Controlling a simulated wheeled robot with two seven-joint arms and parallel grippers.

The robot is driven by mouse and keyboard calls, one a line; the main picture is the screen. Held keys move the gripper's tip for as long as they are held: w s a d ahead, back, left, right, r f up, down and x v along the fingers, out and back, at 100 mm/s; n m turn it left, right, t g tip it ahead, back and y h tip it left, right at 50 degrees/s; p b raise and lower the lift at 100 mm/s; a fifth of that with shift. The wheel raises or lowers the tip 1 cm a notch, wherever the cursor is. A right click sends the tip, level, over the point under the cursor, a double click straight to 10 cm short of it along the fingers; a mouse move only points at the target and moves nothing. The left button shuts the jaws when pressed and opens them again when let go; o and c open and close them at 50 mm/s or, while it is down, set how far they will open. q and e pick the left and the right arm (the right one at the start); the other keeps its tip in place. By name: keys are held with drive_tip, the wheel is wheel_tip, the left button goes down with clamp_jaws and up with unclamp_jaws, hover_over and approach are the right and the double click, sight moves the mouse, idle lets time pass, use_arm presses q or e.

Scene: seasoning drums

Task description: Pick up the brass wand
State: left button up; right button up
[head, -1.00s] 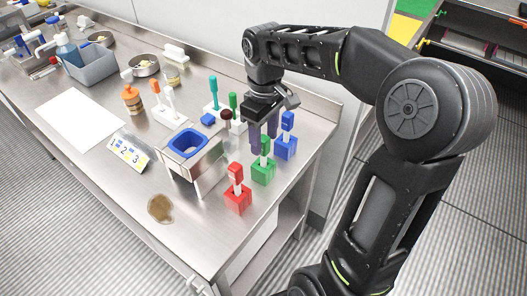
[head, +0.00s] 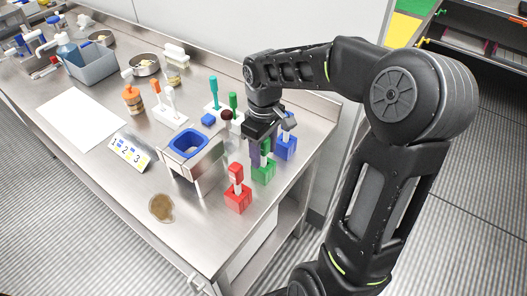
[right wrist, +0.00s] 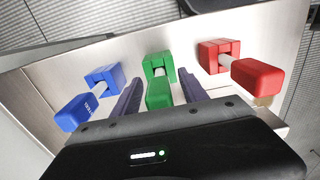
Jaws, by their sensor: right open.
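I cannot make out which thing is the brass wand; no handle in view looks clearly brass. My right gripper (head: 261,151) is open over the row of coloured blocks near the table's right edge. In the right wrist view its fingers (right wrist: 159,77) stand on either side of the green handle (right wrist: 159,95), which rises on a pale shaft from the green block (right wrist: 158,64). The fingers partly hide this handle in the head view. The red-handled tool (head: 236,174) stands in its block nearer the front, and the blue one (head: 286,140) farther back. My left gripper is out of view.
A steel stand with a blue-rimmed bin (head: 188,143) stands left of the blocks. Behind it are a teal-handled tool (head: 214,92) and an orange-capped bottle (head: 132,98). A numbered card (head: 130,152) and a brown round patch (head: 161,207) lie on the table.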

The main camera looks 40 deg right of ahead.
drive_tip(key=shift+c, duration=0.2)
clamp_jaws()
idle(0.5)
wheel_tip(320, 180, up, 10)
drive_tip(key=shift+b, duration=0.45)
idle(0.5)
